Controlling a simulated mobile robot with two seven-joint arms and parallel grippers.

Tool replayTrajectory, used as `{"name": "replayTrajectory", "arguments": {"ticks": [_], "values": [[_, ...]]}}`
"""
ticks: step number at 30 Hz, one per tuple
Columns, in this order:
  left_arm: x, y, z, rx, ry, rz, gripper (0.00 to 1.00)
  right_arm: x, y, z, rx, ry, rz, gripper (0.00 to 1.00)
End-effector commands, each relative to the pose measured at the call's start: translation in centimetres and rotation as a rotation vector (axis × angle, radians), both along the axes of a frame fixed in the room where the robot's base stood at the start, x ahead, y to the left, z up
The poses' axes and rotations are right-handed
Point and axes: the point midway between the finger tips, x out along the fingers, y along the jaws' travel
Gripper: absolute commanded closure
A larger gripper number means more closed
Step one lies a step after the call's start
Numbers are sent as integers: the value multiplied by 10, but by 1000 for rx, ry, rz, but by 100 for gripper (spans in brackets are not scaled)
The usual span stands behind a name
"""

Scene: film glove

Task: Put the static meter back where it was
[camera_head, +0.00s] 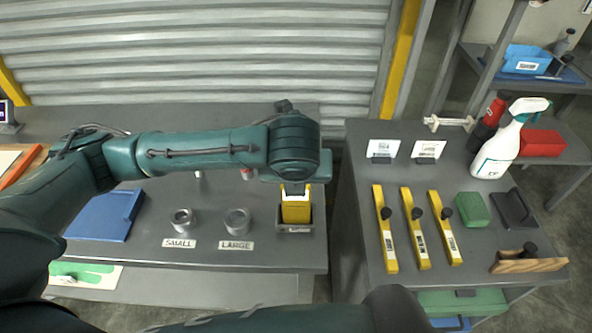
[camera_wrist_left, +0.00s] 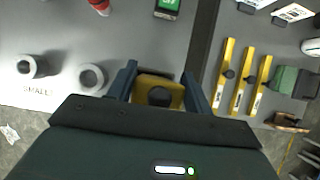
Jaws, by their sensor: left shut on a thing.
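The static meter (camera_head: 295,212) is a yellow block with a pale top part, upright at the right end of the left bench. My left gripper (camera_head: 294,187) is above it, pointing down and shut on it. In the left wrist view the yellow meter (camera_wrist_left: 158,92) with a dark round knob sits between the two blue-green fingers (camera_wrist_left: 163,88). A small grey holder (camera_head: 294,229) with a label surrounds the meter's lower end in the head view. I cannot tell whether the meter touches its bottom. My right gripper is out of view.
Two grey rings stand left of the holder, by labels SMALL (camera_head: 179,243) and LARGE (camera_head: 236,245). A blue pad (camera_head: 104,215) lies farther left. Across a gap, the right bench (camera_head: 360,255) holds several yellow bars, a green block (camera_head: 473,209) and a spray bottle (camera_head: 505,140).

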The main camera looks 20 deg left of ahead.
Motion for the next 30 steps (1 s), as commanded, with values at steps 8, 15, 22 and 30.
{"name": "replayTrajectory", "arguments": {"ticks": [8,15,22,30], "values": [[0,0,0,0,-1,1,90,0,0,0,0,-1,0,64],[0,0,-4,0,0,1,90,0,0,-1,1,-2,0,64],[0,0,-8,0,0,1,90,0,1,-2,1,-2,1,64],[0,0,-8,0,0,1,27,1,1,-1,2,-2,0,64]]}}
